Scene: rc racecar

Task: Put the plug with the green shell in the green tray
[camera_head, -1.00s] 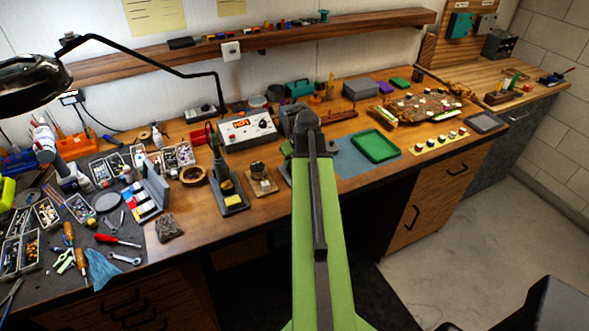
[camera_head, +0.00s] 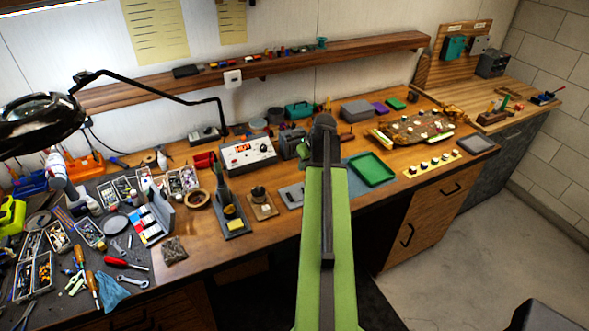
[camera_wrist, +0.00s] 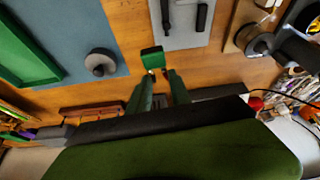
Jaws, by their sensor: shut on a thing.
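In the wrist view my gripper (camera_wrist: 159,73) is shut on the plug with the green shell (camera_wrist: 151,58). The plug's green body shows just beyond the fingertips, with brassy bits between them. The plug is over the wooden bench top, apart from the tray. The green tray (camera_wrist: 18,50) is at the left edge of the wrist view, partly cut off. In the head view the green tray (camera_head: 372,169) is to the right of my arm's end, lying on a blue-grey mat. The fingers and plug are hidden behind my arm there.
A dark round knob-like thing (camera_wrist: 100,63) stands on the blue-grey mat (camera_wrist: 85,25) between gripper and tray. A grey plate (camera_wrist: 180,38) with black pieces lies beyond the plug. The tray looks empty. In the head view a power supply (camera_head: 249,152) stands left of my arm.

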